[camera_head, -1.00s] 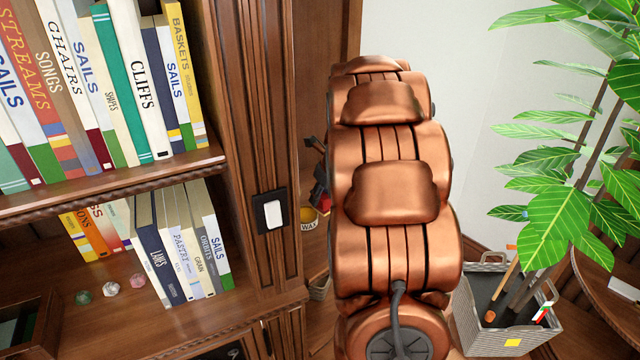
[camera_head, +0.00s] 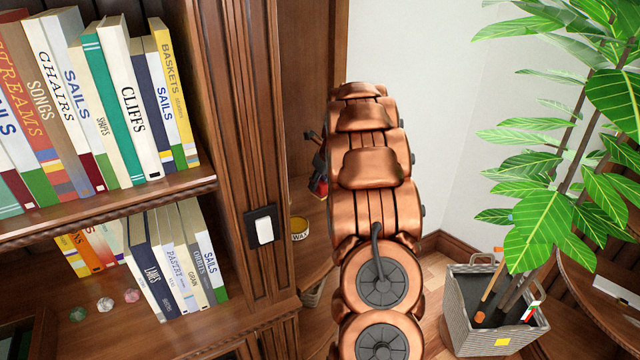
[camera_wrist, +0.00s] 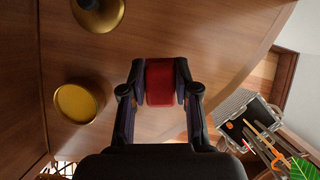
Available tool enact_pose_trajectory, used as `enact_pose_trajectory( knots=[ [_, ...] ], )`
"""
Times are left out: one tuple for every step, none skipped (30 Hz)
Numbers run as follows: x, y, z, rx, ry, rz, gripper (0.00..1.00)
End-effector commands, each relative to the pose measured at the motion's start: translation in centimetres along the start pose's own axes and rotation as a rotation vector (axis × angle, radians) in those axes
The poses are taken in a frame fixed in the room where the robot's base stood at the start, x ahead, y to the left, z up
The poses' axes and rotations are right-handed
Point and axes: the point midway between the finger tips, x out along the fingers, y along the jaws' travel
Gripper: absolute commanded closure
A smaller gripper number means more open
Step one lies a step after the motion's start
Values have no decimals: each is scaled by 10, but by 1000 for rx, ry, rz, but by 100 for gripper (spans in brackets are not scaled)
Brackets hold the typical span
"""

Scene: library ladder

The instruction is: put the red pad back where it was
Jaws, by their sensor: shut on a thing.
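The red pad (camera_wrist: 160,82) shows in the wrist view between the two fingers of my gripper (camera_wrist: 160,85). My gripper is shut on it, with one finger against each side. Below the pad in that view is a brown wooden surface; I cannot tell whether the pad touches it.
A yellow wax tin (camera_head: 299,229) stands behind my arm; a round gold-lidded tin (camera_wrist: 78,102) and a brass base (camera_wrist: 98,12) are left of the gripper. A basket (camera_head: 490,310) and plant (camera_head: 545,215) stand right. The bookshelf (camera_head: 120,210) fills the left.

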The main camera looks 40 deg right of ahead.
Motion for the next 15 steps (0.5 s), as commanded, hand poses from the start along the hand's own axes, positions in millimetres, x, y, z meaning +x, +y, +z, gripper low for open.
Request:
enact_pose_trajectory(
  knots=[
    [1,-6,4,0,-1,-1,98],
    [2,-9,6,-1,-2,-2,98],
    [3,-13,9,-2,-2,-3,98],
    [5,-15,11,-2,-2,-3,98],
    [6,-17,12,-2,-1,-3,98],
    [8,-19,13,-2,0,-2,98],
    [8,-21,14,-1,0,-2,98],
    [8,-22,15,-1,-1,-3,98],
    [9,-23,16,-1,-1,-3,98],
    [9,-24,17,-2,-1,-3,98],
    [9,-25,17,-2,-2,-3,98],
    [9,-25,18,-2,-2,-3,98],
    [9,-26,18,-2,-2,-3,98],
    [10,-26,18,-2,-2,-3,98],
    [10,-27,19,-2,-2,-3,98]
  ],
)
